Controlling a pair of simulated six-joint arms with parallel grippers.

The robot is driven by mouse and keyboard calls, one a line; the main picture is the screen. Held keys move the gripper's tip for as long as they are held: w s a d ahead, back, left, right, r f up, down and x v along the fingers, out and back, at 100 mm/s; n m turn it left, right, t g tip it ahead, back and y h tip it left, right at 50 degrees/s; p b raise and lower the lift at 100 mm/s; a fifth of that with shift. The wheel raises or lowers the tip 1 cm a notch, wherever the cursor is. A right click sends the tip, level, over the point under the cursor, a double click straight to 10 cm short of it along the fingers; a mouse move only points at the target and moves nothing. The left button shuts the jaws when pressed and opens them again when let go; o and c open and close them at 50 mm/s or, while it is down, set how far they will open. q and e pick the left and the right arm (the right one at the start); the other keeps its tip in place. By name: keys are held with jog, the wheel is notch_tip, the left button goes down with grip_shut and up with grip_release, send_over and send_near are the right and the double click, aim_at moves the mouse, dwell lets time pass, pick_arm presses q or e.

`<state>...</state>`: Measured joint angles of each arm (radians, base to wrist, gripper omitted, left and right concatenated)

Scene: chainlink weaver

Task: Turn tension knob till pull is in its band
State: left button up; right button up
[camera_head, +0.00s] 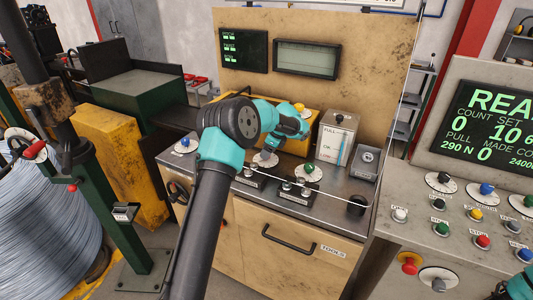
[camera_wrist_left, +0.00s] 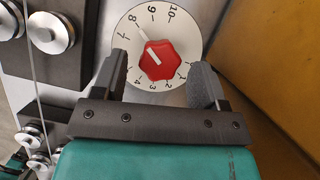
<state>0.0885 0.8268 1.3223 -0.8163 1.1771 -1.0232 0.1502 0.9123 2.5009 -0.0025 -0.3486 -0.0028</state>
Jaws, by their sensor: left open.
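In the left wrist view a red knob (camera_wrist_left: 162,60) sits on a white numbered dial (camera_wrist_left: 188,30). Its white mark points up and left, near 8. My left gripper (camera_wrist_left: 160,80) is open, with one finger on each side of the knob and a gap to it on both sides. In the head view my left gripper (camera_head: 268,148) is over a white dial (camera_head: 265,160) on the bench; the fingers hide its knob. A box marked PULL and OK (camera_head: 337,138) stands to the right. The right screen (camera_head: 490,125) reads PULL 290 N. My right gripper is not in view.
Metal rollers (camera_wrist_left: 52,33) and a wire lie left of the dial in the wrist view. A yellow wall (camera_wrist_left: 270,80) is close on the right. On the bench are a green knob (camera_head: 308,168), a blue knob (camera_head: 185,143) and a dark cup (camera_head: 357,205).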

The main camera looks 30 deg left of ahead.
pick_arm(q)
jog(key=shift+x, duration=0.8)
jog(key=shift+c, duration=0.3)
jog(key=c, duration=0.8)
jog(key=n+g, duration=0.1)
jog(key=n, duration=0.1)
jog(key=n+g, duration=0.1)
jog(key=n, duration=0.2)
jog(key=shift+h, duration=0.4)
jog(key=shift+c, duration=0.2)
jog(key=o, duration=0.9)
jog(key=shift+r, duration=0.1)
jog(key=shift+r, duration=1.8)
jog(key=s+d, duration=0.2)
jog(key=s, duration=0.2)
jog(key=s+d+r, duration=0.1)
jog(key=s+d, duration=0.2)
jog(key=s, duration=0.2)
jog(key=s+d, duration=0.3)
jog(key=s, duration=0.1)
jog(key=shift+s+d+r, duration=0.1)
jog(key=shift+s+r, duration=0.05)
jog(key=shift+s, duration=0.2)
